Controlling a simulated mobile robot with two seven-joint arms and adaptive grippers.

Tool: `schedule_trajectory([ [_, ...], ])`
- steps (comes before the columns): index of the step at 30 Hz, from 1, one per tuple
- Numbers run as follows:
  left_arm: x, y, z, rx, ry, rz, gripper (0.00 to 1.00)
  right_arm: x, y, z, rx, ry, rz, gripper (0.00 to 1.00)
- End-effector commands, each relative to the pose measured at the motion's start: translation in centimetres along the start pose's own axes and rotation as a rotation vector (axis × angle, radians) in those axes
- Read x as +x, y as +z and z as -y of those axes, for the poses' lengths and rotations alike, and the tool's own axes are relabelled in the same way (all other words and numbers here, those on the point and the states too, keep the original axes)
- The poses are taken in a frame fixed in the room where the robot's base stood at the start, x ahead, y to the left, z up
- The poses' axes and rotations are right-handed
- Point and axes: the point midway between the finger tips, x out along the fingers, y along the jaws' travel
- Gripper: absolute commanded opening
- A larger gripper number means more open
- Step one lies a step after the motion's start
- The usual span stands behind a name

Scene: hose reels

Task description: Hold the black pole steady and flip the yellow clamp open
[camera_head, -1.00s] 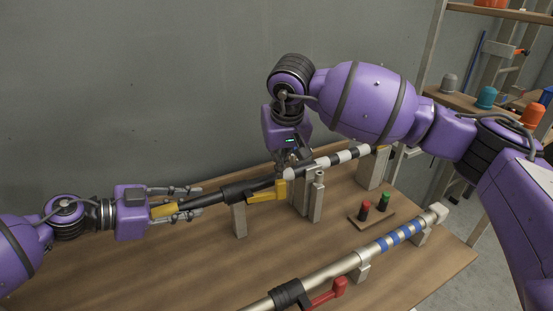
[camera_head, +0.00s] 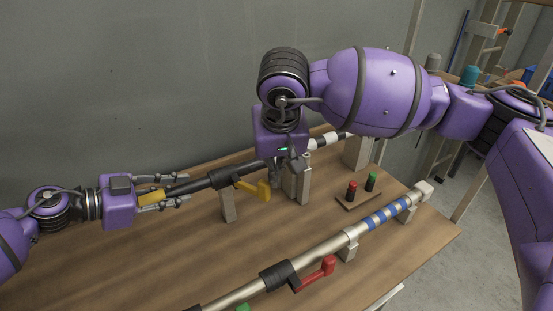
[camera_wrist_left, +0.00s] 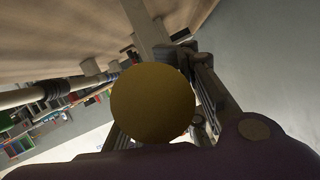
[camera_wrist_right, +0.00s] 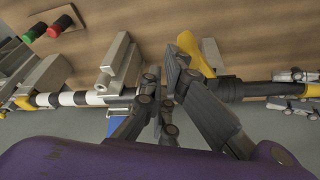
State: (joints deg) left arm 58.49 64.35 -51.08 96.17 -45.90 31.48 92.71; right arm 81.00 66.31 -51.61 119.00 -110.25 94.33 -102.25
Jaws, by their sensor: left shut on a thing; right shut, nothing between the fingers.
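The black pole (camera_head: 195,185) lies across grey supports, with a yellow end at left and a black-and-white striped part at right. My left gripper (camera_head: 183,190) is shut around the pole near its yellow end; that end fills the middle of the left wrist view (camera_wrist_left: 152,103). The yellow clamp (camera_head: 255,189) juts out at an angle from the pole's black collar (camera_head: 222,177); its lever also sticks out from the pole in the right wrist view (camera_wrist_right: 195,50). My right gripper (camera_head: 284,172) is shut and empty at the pole, just right of the clamp. Its fingertips (camera_wrist_right: 165,75) are beside the lever, apart from it.
A second, silver pole (camera_head: 325,252) with blue bands and a red clamp (camera_head: 316,275) lies in front. A small board with a red button (camera_head: 352,191) and a green button (camera_head: 371,181) sits at right. Grey support posts (camera_head: 304,180) stand close to my right gripper.

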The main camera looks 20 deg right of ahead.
Motion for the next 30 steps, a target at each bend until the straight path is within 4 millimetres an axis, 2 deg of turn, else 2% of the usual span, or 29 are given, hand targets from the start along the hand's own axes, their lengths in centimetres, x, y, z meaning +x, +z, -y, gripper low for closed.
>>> schedule_trajectory([
  [12,0.1,0.4,-0.2,-0.001,0.005,0.005,0.00,-0.8,2.5,1.5,0.001,0.000,0.001,0.00],
  [30,0.1,0.4,-0.2,-0.001,0.005,0.005,0.00,-0.8,2.5,1.6,0.007,0.002,0.001,0.00],
])
